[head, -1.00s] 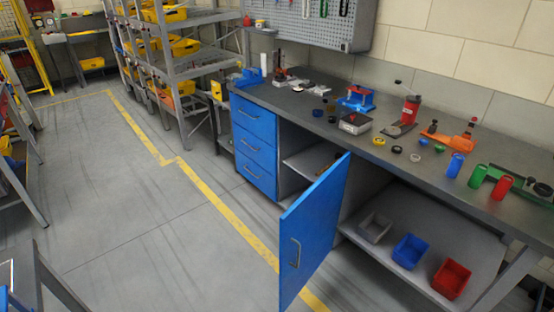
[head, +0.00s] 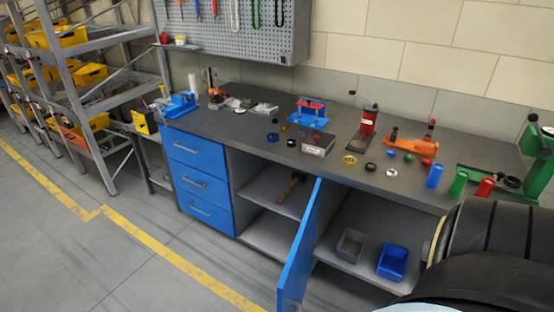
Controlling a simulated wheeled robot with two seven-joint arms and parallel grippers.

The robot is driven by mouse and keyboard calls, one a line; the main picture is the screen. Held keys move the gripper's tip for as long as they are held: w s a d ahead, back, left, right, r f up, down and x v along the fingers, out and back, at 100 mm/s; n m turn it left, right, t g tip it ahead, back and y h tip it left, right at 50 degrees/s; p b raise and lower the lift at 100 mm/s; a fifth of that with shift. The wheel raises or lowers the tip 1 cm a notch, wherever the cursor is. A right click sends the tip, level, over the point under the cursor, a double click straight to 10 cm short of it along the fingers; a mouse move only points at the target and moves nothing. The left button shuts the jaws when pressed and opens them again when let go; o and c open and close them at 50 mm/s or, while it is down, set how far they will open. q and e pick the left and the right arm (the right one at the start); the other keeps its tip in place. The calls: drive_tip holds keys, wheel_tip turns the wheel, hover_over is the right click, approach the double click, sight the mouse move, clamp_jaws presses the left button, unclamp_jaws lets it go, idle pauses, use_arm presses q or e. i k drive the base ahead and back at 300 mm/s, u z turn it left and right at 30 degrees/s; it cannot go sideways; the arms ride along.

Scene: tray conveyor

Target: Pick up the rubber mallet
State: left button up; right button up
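A mallet-like tool (head: 291,188) with a brown handle lies on the inner shelf (head: 262,192) of the workbench cabinet, behind the open blue door (head: 299,250). It is small in the head view, and I cannot make out its head clearly. A dark rounded part of my own arm fills the lower right corner. Neither of my grippers shows.
The blue door stands swung out in front of the cabinet. A grey bin (head: 350,245) and a blue bin (head: 392,262) sit on the low shelf right of it. The workbench top (head: 250,127) holds several tools and cups. The floor at left is clear.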

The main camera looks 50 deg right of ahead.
sight(298, 177)
drive_tip(key=i, duration=1.65)
drive_tip(key=z, duration=1.8)
drive_tip(key=i, duration=1.95)
drive_tip(key=u, duration=0.15)
